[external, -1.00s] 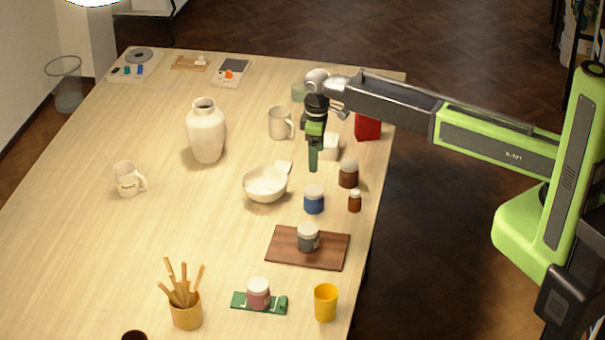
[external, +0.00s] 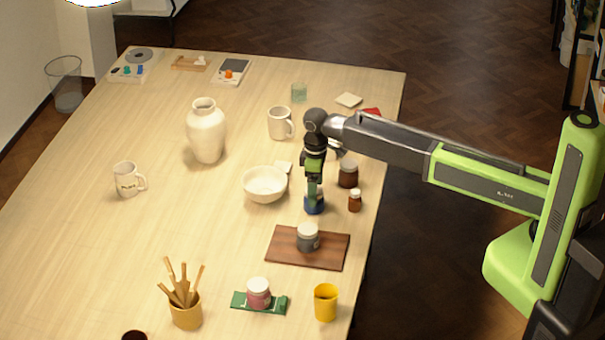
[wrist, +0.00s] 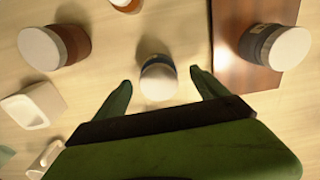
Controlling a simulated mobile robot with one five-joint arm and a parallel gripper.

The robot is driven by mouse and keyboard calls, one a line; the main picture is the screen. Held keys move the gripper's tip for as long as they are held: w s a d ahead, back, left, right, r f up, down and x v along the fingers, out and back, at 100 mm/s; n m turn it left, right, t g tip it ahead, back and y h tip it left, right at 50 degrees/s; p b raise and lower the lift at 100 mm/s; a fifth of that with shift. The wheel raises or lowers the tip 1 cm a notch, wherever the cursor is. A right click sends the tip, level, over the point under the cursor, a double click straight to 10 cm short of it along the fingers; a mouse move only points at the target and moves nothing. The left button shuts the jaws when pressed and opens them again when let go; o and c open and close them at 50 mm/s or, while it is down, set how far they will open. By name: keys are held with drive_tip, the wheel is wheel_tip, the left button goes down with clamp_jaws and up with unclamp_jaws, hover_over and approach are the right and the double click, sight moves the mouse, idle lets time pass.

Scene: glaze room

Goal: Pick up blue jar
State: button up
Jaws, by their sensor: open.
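The blue jar (external: 314,206) stands upright on the table, its upper part mostly hidden by my gripper in the external view. In the wrist view the blue jar (wrist: 157,77) shows its white lid and a blue band, between and slightly beyond the two green fingers. My gripper (external: 314,190) points down over the jar. In the wrist view my gripper (wrist: 162,88) is open, with a finger to each side of the jar and a visible gap on both sides.
A white bowl (external: 265,185) is to the left. A grey jar (external: 307,238) stands on a wooden board (external: 283,250) in front. The table's right edge is near.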

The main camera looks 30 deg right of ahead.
drive_tip(key=f+b, duration=0.5)
drive_tip(key=shift+w+f, duration=0.15)
drive_tip(key=shift+w, duration=0.05)
drive_tip(key=shift+r, duration=0.2)
drive_tip(key=c, duration=1.7)
drive_tip(key=shift+c, duration=0.2)
